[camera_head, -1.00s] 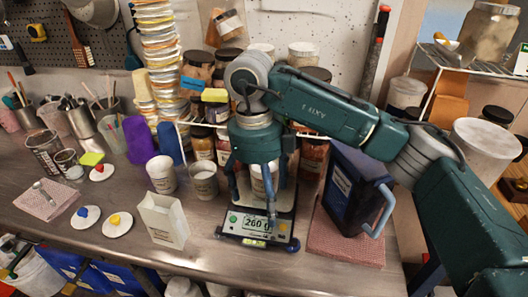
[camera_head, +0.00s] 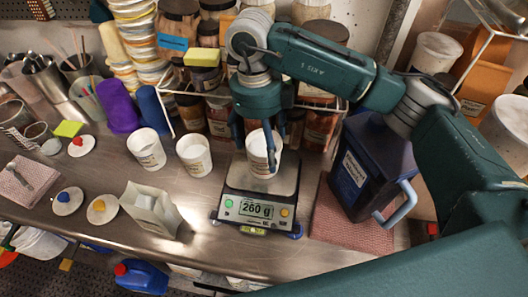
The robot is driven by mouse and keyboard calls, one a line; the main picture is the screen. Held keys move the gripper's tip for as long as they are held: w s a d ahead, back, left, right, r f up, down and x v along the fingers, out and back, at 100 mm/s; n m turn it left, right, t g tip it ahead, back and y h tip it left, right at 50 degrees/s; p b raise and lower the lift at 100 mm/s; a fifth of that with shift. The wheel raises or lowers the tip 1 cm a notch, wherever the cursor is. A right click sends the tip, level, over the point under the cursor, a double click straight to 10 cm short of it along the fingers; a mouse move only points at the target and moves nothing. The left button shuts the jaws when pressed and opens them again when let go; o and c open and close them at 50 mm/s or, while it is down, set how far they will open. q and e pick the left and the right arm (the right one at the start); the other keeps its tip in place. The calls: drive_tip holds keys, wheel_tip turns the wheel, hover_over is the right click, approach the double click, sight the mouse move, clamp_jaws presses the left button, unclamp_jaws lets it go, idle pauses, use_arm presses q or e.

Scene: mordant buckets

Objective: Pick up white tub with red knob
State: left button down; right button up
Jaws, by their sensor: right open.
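A white tub (camera_head: 258,163) with a label stands on the digital scale's pan (camera_head: 283,178); the display reads 260 g. My right gripper (camera_head: 257,160) comes down from above, open, with its fingers around this tub. I cannot tell whether a finger touches it. No knob shows on this tub. Two more white tubs, one (camera_head: 147,149) further left and one (camera_head: 194,155) nearer the scale, stand on the steel counter. A white lid with a red knob (camera_head: 81,145) lies flat at the left. My left gripper is not in view.
Lids with a blue knob (camera_head: 67,201) and a yellow knob (camera_head: 102,209) lie left of a white open-topped box (camera_head: 151,209). A dark blue jug (camera_head: 366,166) stands on a red cloth right of the scale. Jars crowd behind.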

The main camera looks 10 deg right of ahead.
drive_tip(key=f+p, duration=0.1)
drive_tip(key=f, duration=0.1)
drive_tip(key=f+p, duration=0.1)
drive_tip(key=f, duration=0.1)
drive_tip(key=shift+s+d+f+p, duration=0.2)
drive_tip(key=shift+p, duration=0.2)
drive_tip(key=shift+f, duration=0.45)
drive_tip(key=shift+c, duration=0.5)
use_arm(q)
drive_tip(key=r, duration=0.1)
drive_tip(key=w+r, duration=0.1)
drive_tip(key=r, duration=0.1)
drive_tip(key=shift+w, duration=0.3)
use_arm(e)
drive_tip(key=c, duration=1.4)
drive_tip(key=shift+c, duration=0.5)
